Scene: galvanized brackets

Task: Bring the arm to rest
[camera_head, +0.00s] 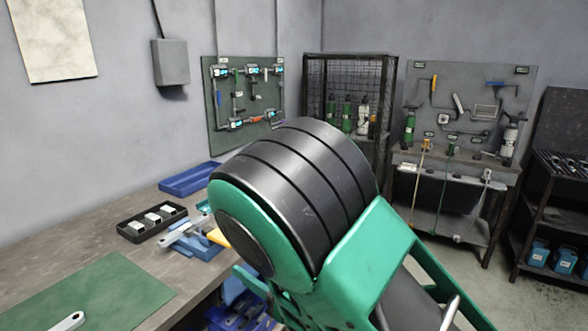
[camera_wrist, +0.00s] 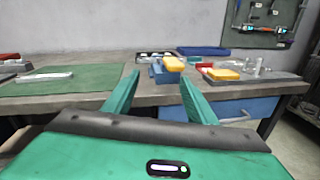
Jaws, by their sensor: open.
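My gripper (camera_wrist: 159,75) shows in the wrist view as two green fingers held apart, with nothing between them. It points toward the workbench (camera_wrist: 145,98), with the bench's front edge showing beyond and between the fingers. No contact with the bench can be seen. In the head view my large green and black arm link fills the middle, and the gripper's fingers cannot be made out there.
The workbench (camera_head: 150,245) holds a green mat (camera_head: 85,295) with a pale metal piece (camera_head: 68,322), a black tray (camera_head: 135,236) of small parts and a blue tray (camera_head: 188,180). A yellow-topped blue item (camera_wrist: 172,64) lies beyond the fingers. Floor shows at right.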

